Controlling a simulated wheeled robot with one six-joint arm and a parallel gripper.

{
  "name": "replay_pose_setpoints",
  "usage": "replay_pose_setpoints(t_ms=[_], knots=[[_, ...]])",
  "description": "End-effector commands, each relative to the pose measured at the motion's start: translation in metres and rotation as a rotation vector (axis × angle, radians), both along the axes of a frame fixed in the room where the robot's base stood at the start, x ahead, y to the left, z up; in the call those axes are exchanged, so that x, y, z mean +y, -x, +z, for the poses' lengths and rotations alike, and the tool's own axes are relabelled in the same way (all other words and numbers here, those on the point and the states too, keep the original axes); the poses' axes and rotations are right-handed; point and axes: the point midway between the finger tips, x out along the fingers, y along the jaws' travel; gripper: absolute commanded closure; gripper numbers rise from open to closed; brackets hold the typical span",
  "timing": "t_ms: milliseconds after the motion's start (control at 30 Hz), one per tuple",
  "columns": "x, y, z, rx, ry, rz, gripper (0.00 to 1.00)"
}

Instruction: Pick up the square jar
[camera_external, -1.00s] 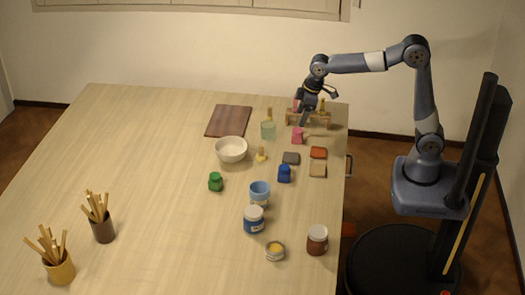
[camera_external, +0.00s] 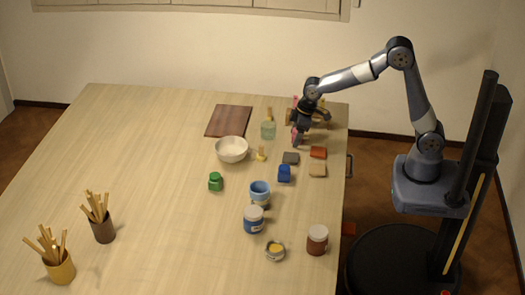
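A wooden rack (camera_external: 321,117) stands right behind my gripper. A glass jar (camera_external: 268,130), a white bowl (camera_external: 231,149) and coloured tiles (camera_external: 318,152) lie close by. Blue cups, a brown jar (camera_external: 317,240) and stick holders (camera_external: 103,229) stand nearer. The table's left middle is clear.

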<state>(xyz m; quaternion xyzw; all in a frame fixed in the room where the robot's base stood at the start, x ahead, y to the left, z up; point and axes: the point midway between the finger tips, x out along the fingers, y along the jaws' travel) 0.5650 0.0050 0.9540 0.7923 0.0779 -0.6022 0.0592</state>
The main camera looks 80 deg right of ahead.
Motion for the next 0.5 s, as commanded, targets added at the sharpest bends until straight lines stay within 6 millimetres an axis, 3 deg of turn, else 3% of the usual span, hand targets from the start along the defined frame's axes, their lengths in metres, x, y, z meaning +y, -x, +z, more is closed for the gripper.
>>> replay_pose_setpoints(t_ms=[500], knots=[[-0.0001,0.0000,0.0003,0.000,0.000,0.000,0.75]])
